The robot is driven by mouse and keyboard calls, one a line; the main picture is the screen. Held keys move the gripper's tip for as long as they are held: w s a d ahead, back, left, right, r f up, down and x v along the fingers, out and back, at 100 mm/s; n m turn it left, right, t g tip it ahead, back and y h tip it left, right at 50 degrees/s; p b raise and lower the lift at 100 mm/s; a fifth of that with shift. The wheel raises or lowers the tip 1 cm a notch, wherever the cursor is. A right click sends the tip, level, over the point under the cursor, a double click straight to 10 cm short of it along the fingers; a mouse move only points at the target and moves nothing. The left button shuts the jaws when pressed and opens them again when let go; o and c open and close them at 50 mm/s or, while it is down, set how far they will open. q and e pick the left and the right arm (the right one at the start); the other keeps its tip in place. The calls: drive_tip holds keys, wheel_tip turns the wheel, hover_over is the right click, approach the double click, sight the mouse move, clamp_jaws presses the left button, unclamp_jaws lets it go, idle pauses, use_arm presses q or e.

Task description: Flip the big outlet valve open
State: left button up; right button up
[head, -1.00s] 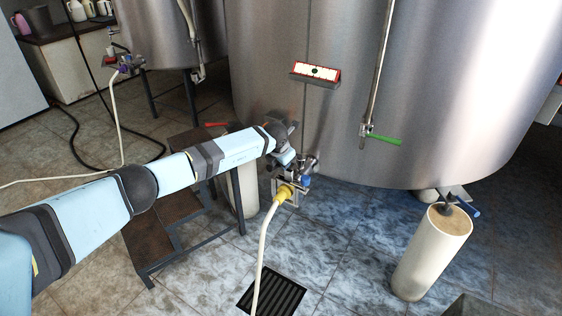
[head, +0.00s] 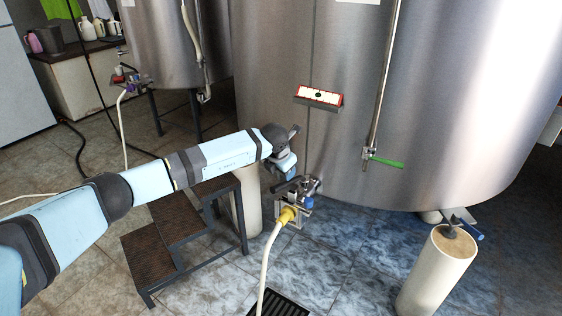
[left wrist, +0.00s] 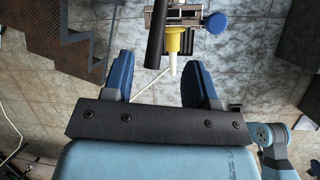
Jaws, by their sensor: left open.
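The outlet valve assembly (head: 301,188) is low at the foot of the big steel tank (head: 270,70), with a yellow coupling (head: 287,216) and a white hose below. My left gripper (head: 288,171) is just above and left of it; its fingers are small and partly hidden in the head view. In the left wrist view the gripper (left wrist: 160,62) is open and empty. A dark bar (left wrist: 157,35), which looks like the valve handle, ends near the gap between the fingertips; I cannot tell its depth. The yellow coupling (left wrist: 179,42) and a blue knob (left wrist: 216,23) are beyond.
Brown steps (head: 160,245) stand below my left arm. A green-handled valve (head: 384,162) hangs on a pipe to the right. A pale cylinder (head: 438,265) stands at the lower right. The floor between has a drain grate (head: 278,305) and the hose.

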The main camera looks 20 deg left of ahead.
use_arm(q)
drive_tip(key=v, duration=0.4)
drive_tip(key=shift+d+f, duration=0.1)
drive_tip(key=shift+f, duration=0.05)
